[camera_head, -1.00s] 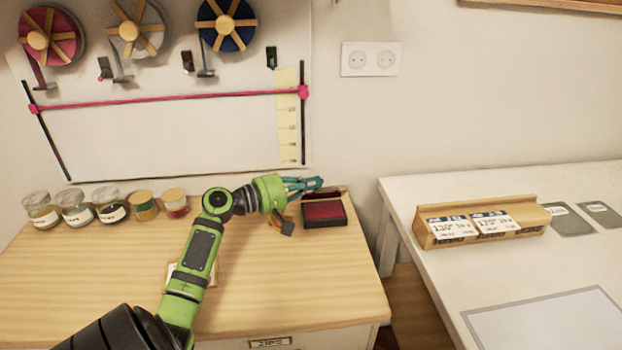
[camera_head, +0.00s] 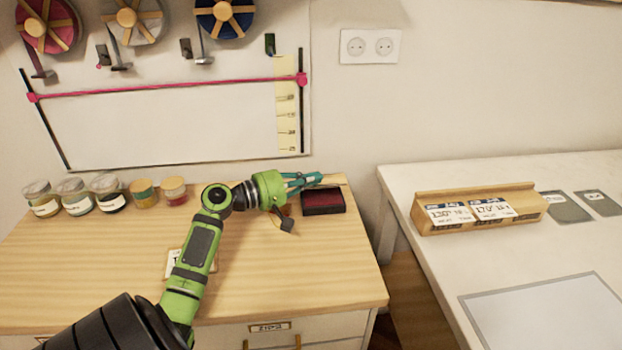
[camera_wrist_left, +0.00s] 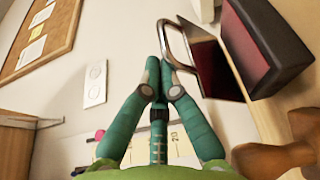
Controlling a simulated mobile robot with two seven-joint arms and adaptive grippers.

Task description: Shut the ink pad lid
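The ink pad (camera_head: 323,203) is a small dark case with a dark red pad, at the back right corner of the wooden cabinet top. Its red surface is uncovered. In the left wrist view the ink pad (camera_wrist_left: 270,45) is at the upper right, with a dark red panel and a silvery rim (camera_wrist_left: 181,45) beside it; I cannot tell surely which part is the lid. My left gripper (camera_head: 318,178) is at the back edge of the pad. In the left wrist view its teal fingertips (camera_wrist_left: 160,68) are together, near the silvery rim, with nothing visible between them. My right gripper is out of view.
Several lidded jars (camera_head: 108,193) stand along the back left of the cabinet top (camera_head: 90,270). Turned wooden pieces (camera_wrist_left: 275,157) are close to the gripper in the wrist view. A white table (camera_head: 420,270) with a wooden card holder (camera_head: 478,209) is at the right.

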